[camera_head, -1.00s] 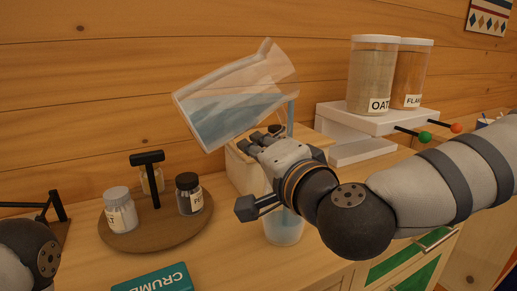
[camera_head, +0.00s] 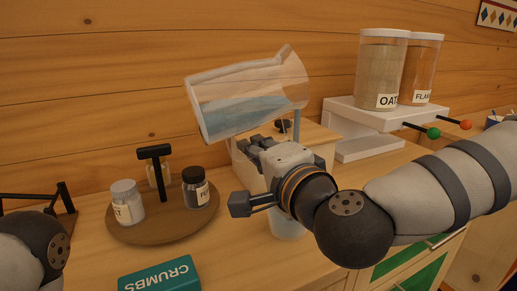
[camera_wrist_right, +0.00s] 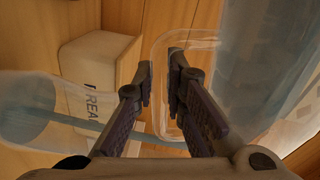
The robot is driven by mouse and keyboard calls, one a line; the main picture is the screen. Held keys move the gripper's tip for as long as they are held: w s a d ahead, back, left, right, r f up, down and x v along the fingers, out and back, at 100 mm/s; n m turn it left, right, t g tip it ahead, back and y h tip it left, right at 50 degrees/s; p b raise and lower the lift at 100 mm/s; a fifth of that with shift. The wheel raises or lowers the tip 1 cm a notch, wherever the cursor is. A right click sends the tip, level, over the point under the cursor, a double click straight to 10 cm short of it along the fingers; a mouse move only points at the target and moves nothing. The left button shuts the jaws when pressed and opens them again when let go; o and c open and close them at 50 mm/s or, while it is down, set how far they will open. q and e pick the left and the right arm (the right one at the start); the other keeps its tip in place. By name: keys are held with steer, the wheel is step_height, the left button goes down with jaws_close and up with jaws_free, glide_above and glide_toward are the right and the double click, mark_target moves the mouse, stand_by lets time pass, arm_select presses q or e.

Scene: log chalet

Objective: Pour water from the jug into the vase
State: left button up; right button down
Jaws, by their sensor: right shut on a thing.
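The clear jug (camera_head: 225,83) is strongly tilted in the head view, with bluish water inside. My right gripper (camera_head: 265,143) is shut on its handle; in the wrist view my right fingers (camera_wrist_right: 160,85) close around the clear handle, with the jug wall (camera_wrist_right: 265,75) at the right. A thin water stream falls from the jug's right end. The clear vase (camera_head: 287,226) stands below, mostly hidden by my right gripper and wrist. In the wrist view the stream reaches the vase (camera_wrist_right: 35,110) at the left. My left gripper is out of view.
A bread box (camera_head: 240,168) stands close behind the vase. A round wooden tray (camera_head: 150,232) with jars is to the left, a teal crumbs box (camera_head: 160,275) in front. Oat and flake canisters (camera_head: 382,72) stand on a white shelf (camera_head: 350,115) at right.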

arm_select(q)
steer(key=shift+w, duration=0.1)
arm_select(e)
steer(key=shift+s+a+m, duration=0.1)
steer(key=shift+a+m, duration=0.2)
steer(key=shift+m, duration=0.1)
